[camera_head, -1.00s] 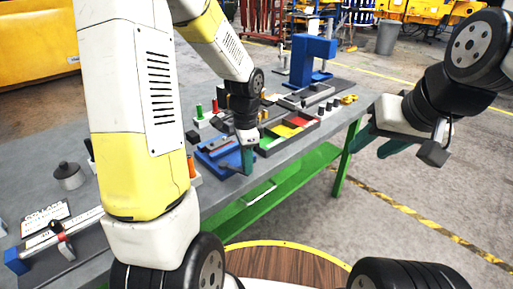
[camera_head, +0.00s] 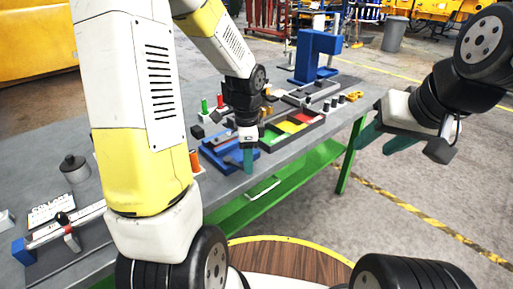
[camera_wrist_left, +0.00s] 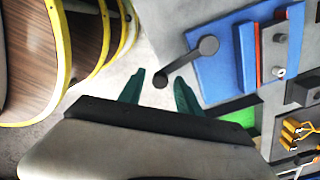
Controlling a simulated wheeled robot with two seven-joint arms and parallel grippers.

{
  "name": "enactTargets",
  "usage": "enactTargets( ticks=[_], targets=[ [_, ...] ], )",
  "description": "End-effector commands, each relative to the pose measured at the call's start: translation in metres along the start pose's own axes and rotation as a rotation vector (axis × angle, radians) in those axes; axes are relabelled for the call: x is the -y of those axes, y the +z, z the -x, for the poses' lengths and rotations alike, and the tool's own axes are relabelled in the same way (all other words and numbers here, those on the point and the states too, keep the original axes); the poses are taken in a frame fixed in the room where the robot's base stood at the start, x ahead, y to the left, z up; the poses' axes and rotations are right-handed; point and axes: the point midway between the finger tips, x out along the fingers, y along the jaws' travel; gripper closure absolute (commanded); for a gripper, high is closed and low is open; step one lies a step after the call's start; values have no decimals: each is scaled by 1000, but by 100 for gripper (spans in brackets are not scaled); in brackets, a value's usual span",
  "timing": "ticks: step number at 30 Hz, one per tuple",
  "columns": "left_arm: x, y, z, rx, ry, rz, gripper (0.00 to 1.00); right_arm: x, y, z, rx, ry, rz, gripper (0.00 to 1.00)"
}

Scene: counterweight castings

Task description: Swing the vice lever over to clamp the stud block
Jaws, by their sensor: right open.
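The blue vice (camera_head: 213,153) sits near the front edge of the grey bench; it also shows in the left wrist view (camera_wrist_left: 215,75). Its dark grey lever (camera_wrist_left: 184,61) runs from a round pivot to a round knob, which points toward the bench's front edge. My left gripper (camera_head: 247,168) is at the vice's front. In the left wrist view its teal fingers (camera_wrist_left: 157,84) stand apart with the lever knob between their tips; contact cannot be told. Grey studs show beside the blue and red bars on the vice; the stud block's outline is unclear. My right gripper (camera_head: 385,138) is open and empty, off the bench.
A tray with red, yellow and green compartments (camera_head: 318,120) stands right of the vice. A tall blue press (camera_head: 318,58) is behind it. A lidded grey pot (camera_head: 73,169) and a ruler-like fixture (camera_head: 65,232) lie left.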

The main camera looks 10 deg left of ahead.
Motion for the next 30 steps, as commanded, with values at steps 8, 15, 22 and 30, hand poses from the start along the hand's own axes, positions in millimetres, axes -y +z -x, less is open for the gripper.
enactTargets(
  ticks=[8,15,22,30],
  targets=[
    [0,0,0,-1,1,0,57,0,0,0,0,0,0,55],
    [1,-1,23,-3,-4,1,57,0,0,0,0,0,0,55],
    [1,0,62,-2,-3,1,57,0,0,0,0,0,0,55],
    [0,0,78,0,0,0,57,0,0,0,0,0,0,55]
  ],
)
